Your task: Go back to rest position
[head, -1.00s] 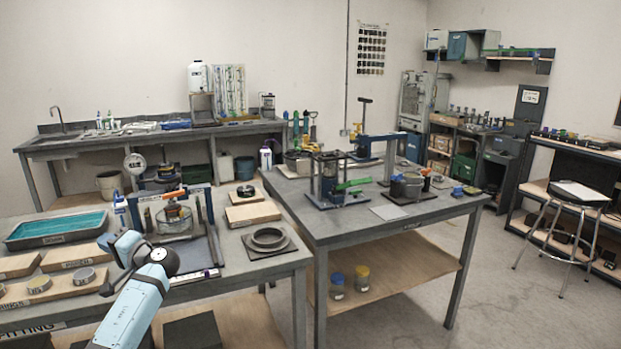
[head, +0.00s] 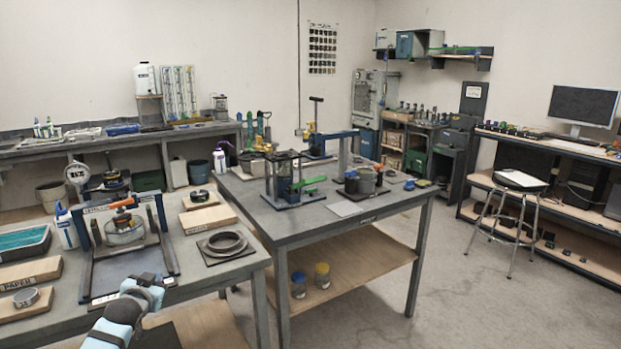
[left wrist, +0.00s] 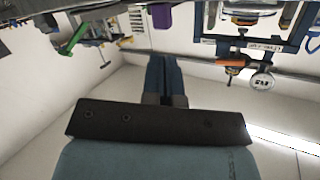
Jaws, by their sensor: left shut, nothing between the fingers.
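My left arm (head: 118,318) comes in at the bottom left of the head view, light blue and black, in front of the near bench's front edge. Its fingers cannot be made out clearly there. In the left wrist view my left gripper (left wrist: 165,60) shows as two dark blue fingers close together, shut with nothing between them. That view looks upside down, with bench equipment along its top edge. My right gripper is in neither view.
The near bench (head: 215,270) carries a blue press frame (head: 164,240), wooden boards and a ring on a dark plate (head: 224,243). A second table (head: 335,228) stands to its right with more apparatus. Open floor lies right of it, before a stool (head: 521,181).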

